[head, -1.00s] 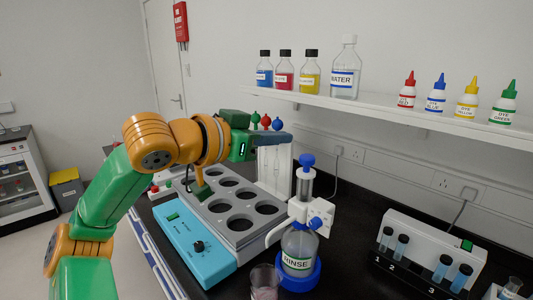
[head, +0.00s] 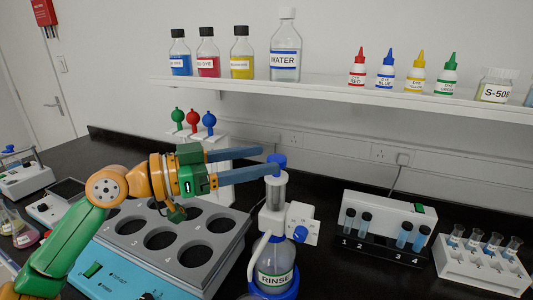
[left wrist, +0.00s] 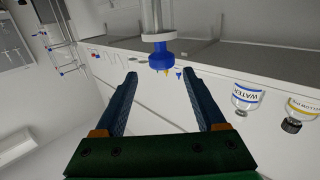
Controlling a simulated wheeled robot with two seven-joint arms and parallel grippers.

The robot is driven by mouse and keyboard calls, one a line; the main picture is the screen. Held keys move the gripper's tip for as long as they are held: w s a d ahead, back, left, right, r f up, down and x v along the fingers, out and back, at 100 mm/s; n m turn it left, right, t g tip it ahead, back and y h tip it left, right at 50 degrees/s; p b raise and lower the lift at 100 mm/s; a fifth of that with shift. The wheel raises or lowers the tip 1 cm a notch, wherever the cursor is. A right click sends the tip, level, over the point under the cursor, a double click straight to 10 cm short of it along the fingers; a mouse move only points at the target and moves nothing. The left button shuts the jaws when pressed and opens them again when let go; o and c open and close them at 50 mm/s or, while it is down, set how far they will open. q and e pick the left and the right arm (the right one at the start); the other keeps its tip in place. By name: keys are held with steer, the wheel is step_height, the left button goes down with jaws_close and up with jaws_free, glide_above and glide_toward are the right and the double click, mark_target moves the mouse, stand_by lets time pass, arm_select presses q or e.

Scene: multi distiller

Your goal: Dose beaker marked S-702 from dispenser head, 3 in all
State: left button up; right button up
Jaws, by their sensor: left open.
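The dispenser is a clear bottle labelled RINSE (head: 275,265) with a blue base ring and a white pump body. Its blue dispenser head (head: 277,161) tops the plunger. My left gripper (head: 269,160) is open, its two blue fingers pointing right at the head. In the left wrist view the blue head (left wrist: 162,61) is between the lines of the fingers, around or just beyond the tips of the open gripper (left wrist: 158,76); I cannot tell whether they touch. No beaker marked S-702 can be read. My right gripper is not in view.
A grey block with round wells (head: 205,262) stands left of the dispenser, below my left arm. A tube block (head: 380,225) and a white rack (head: 480,265) stand right. The shelf (head: 330,93) above holds bottles and a beaker marked S-505 (head: 495,88). Black bench between is clear.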

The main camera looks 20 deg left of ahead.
mark_target(270, 158)
arm_select(q)
steer(key=p+x, duration=0.3)
steer(key=shift+w+a+f, duration=0.15)
steer(key=shift+w, duration=0.15)
steer(key=p+x, duration=0.1)
steer(key=x, duration=0.1)
steer(key=p+x, duration=0.1)
steer(key=x, duration=0.1)
steer(key=shift+s+d+f, duration=0.15)
steer(key=shift+d+f, duration=0.1)
steer(key=shift+d, duration=0.05)
steer(key=shift+f, duration=0.25)
steer(key=c, duration=1)
jaws_close()
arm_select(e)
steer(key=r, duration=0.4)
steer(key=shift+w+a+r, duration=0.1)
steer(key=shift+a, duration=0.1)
